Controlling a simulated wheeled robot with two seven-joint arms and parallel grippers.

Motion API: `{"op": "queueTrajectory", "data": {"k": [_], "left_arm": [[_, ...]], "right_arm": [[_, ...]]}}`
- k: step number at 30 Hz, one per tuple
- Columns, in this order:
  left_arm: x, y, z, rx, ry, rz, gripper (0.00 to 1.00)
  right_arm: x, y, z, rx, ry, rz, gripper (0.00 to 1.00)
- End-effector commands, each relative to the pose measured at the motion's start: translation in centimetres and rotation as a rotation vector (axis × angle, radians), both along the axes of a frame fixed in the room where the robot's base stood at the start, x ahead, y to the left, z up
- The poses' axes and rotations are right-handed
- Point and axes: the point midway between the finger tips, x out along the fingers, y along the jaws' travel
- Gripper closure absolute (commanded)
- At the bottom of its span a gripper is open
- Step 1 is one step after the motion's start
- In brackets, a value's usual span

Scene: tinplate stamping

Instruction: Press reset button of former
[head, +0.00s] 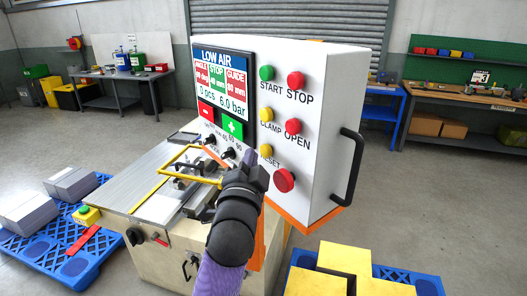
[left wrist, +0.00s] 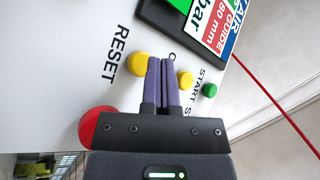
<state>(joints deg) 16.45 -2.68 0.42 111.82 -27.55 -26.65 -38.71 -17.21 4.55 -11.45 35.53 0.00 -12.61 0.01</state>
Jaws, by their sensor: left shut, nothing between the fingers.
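The former's white control box (head: 330,120) stands on the machine, its button face towards me. The yellow RESET button (head: 266,150) is low in the left button column. It also shows in the left wrist view (left wrist: 137,64), beside the "RESET" lettering. My left gripper (head: 250,156) is shut and empty, with its purple fingertips close to this button on its left. In the left wrist view the fingertips (left wrist: 161,62) lie just right of the button and overlap its edge; I cannot tell whether they touch it. My right gripper is not in view.
A large red button (head: 284,181) sits below RESET, and the yellow CLAMP button (head: 266,114) above it. The screen (head: 223,85) reads LOW AIR. A black handle (head: 348,168) juts from the box's right side. A blue pallet (head: 428,285) with yellow blocks stands at lower right.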

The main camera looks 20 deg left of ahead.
Motion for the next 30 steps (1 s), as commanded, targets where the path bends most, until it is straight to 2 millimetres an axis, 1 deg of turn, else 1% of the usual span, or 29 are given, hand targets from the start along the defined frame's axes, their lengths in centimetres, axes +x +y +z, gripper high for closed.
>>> {"op": "queueTrajectory", "data": {"k": [9,30], "left_arm": [[0.7,-0.4,0.0,0.001,0.0,0.0,1.0],[1.1,-0.7,0.0,-0.001,0.0,0.0,1.0]], "right_arm": [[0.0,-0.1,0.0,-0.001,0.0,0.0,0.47],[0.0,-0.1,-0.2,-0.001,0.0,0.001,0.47]]}}
